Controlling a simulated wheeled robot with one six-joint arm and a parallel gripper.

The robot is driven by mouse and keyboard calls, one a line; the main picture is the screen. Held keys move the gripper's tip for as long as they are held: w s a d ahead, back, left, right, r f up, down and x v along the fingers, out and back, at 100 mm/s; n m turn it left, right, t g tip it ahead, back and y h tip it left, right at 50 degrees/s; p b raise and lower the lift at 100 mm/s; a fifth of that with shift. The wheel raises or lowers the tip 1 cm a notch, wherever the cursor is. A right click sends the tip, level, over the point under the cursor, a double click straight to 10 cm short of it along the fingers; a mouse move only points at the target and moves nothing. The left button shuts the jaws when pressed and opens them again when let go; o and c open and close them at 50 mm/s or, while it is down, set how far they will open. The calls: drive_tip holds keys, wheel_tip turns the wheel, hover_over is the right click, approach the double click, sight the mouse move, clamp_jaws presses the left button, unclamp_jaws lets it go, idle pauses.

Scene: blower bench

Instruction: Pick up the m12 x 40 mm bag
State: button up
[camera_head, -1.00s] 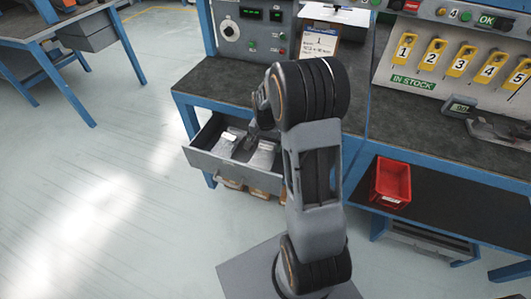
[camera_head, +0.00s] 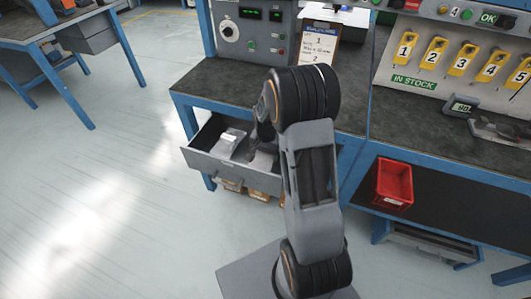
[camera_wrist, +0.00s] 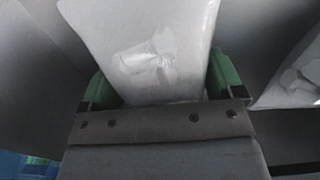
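My gripper (camera_head: 256,146) reaches down into an open grey drawer (camera_head: 213,165) under the bench. In the wrist view its two green fingers (camera_wrist: 162,82) stand wide apart, one on each side of a clear bag (camera_wrist: 145,25) with a bolt-like shape inside. I cannot tell whether the fingers touch it. A second bag (camera_wrist: 292,82) with pale hardware lies to the right in that view. In the head view one bag (camera_head: 229,141) lies in the left of the drawer; another (camera_head: 263,161) lies partly hidden under my gripper. No size label is readable.
A red bin (camera_head: 393,184) stands on the lower shelf at the right. A clipboard (camera_head: 318,45) leans on the bench top. The drawer walls are close around my gripper.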

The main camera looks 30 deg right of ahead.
drive_tip(key=c, duration=0.4)
drive_tip(key=shift+c, duration=0.6)
drive_tip(key=shift+r, duration=0.1)
